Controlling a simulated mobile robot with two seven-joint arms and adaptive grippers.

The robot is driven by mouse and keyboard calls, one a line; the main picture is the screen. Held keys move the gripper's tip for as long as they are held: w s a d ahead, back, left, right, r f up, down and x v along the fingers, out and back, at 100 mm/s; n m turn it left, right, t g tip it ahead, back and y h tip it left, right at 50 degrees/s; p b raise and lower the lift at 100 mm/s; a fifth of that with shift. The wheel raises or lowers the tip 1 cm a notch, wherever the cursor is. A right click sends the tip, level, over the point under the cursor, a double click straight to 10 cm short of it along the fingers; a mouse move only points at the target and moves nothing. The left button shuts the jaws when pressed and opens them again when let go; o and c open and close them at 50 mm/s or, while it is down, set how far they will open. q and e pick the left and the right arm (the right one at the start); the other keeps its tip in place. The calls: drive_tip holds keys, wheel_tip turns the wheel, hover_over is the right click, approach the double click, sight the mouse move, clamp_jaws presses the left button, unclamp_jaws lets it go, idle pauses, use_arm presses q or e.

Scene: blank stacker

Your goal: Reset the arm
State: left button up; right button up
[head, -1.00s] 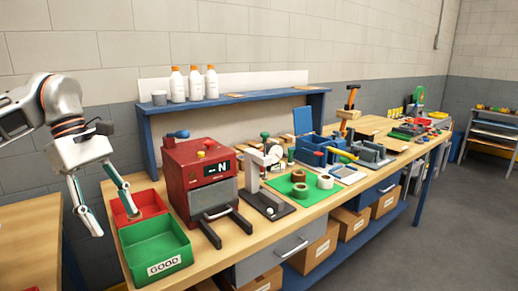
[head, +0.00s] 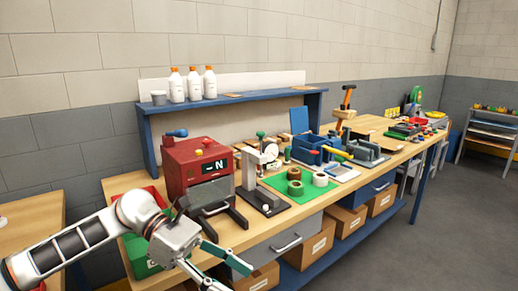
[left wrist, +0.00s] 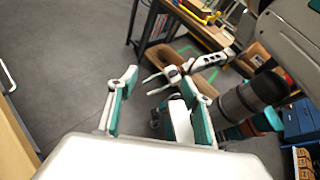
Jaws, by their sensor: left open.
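My left gripper (head: 238,276) hangs in front of the bench's near edge, below the red machine, with its two teal-and-white fingers spread and nothing between them. It also shows in the left wrist view (left wrist: 160,80), open over the grey floor. Beyond those fingers, in the left wrist view, is a white-and-black jointed part with thin prongs (left wrist: 158,84). It looks like my right gripper, but its jaw state is unclear. My right gripper does not show in the head view.
The red machine (head: 191,163) stands on the wooden bench, with a green mat (head: 285,183) to its right. My left arm partly covers the green bin (head: 135,252) and red bin (head: 114,183). A drawer (head: 287,243) and cardboard boxes (head: 345,219) sit under the bench. Floor at right is clear.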

use_arm(q)
drive_tip(key=d+r+n+t+h, duration=0.1)
drive_tip(key=d+n+t+h, duration=0.4)
drive_tip(key=d+n+h, duration=0.5)
drive_tip(key=a+f+n+t+y+p, duration=0.1)
drive_tip(key=a+f+n+t+y, duration=0.45)
drive_tip(key=n, duration=0.45)
drive_tip(key=w+a+f+n+t+y, duration=0.1)
drive_tip(key=a+f+n+t+y, duration=0.5)
drive_tip(key=n, duration=0.5)
drive_tip(key=a+f+n+t+y+p, duration=0.1)
drive_tip(key=a+f+n+t+y, duration=0.2)
drive_tip(key=f+n, duration=0.55)
drive_tip(key=s+a+f+n+g+y, duration=0.2)
drive_tip(key=s+a+f+n, duration=0.3)
drive_tip(key=s+f, duration=0.3)
drive_tip(key=s+a+f+n+g+y, duration=0.2)
drive_tip(key=s+a+f+n+y, duration=0.1)
drive_tip(key=s+a+f+n, duration=0.2)
drive_tip(key=s+f+n, duration=0.2)
drive_tip(key=s+f, duration=0.1)
drive_tip(key=f, duration=0.1)
drive_tip(key=shift+a, duration=0.15)
drive_tip(key=shift+y, duration=0.25)
